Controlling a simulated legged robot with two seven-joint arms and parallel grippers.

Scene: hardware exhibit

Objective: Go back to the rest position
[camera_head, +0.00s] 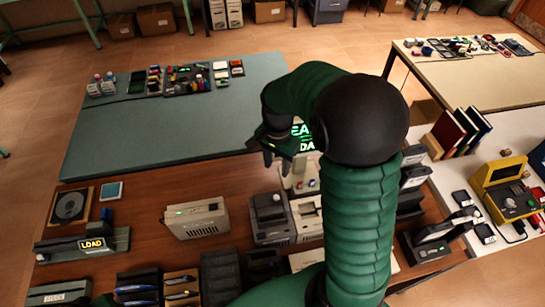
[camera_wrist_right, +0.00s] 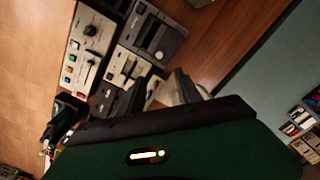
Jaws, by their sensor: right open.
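My right arm rises from the bottom of the head view, bends at a black joint and reaches left. My right gripper (camera_head: 270,158) hangs over the back part of the brown table (camera_head: 140,205), near its border with the grey-green table. Its jaws are open, with nothing seen between them. In the right wrist view, the dark fingers of the gripper (camera_wrist_right: 127,97) stand apart above the green hand. Devices on the brown table show beyond them.
A beige device (camera_head: 196,219) and a grey device (camera_head: 271,217) stand below the gripper. A lit sign (camera_head: 303,130) is partly hidden behind my arm. The grey-green table (camera_head: 150,135) is mostly clear at its front. A yellow device (camera_head: 505,190) stands at right.

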